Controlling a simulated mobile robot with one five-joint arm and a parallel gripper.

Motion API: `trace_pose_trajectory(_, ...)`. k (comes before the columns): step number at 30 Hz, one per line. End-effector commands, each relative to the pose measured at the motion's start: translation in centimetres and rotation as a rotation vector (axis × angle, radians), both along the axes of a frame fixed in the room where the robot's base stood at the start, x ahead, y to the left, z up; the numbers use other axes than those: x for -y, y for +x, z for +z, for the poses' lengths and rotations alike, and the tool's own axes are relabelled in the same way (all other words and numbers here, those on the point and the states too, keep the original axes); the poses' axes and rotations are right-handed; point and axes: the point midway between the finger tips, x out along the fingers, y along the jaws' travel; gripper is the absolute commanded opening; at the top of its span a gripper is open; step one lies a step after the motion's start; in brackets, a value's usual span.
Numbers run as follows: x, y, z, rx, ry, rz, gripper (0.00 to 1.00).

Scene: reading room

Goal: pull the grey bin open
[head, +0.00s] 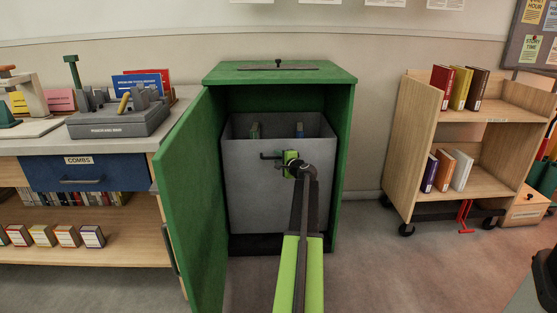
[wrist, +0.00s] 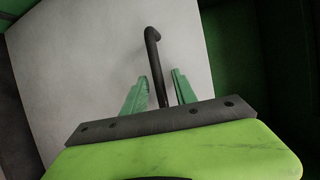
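The grey bin (head: 258,205) stands inside a green cabinet (head: 343,120) whose green door (head: 195,200) is swung open to the left. The bin's pale front (wrist: 85,60) fills much of the wrist view. A dark bent handle (wrist: 154,60) sticks out from that front; its end also shows in the head view (head: 267,156). My gripper (head: 288,158) is in front of the bin's upper front. In the wrist view its two green fingers (wrist: 160,80) stand on either side of the handle, with gaps showing, so it is open around the handle.
A counter (head: 100,145) with a blue drawer (head: 85,173) stands left of the door. A wooden book cart (head: 410,140) on wheels stands to the right. The floor (head: 365,250) between cabinet and cart is clear.

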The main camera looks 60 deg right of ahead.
Motion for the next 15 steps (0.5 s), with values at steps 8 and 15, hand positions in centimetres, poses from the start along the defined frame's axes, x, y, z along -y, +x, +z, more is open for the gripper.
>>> trace_pose_trajectory(8,-0.05,0.03,0.0,0.0,0.0,0.001,0.0)
trace_pose_trajectory(15,-0.08,0.06,0.0,0.0,0.0,0.001,0.0)
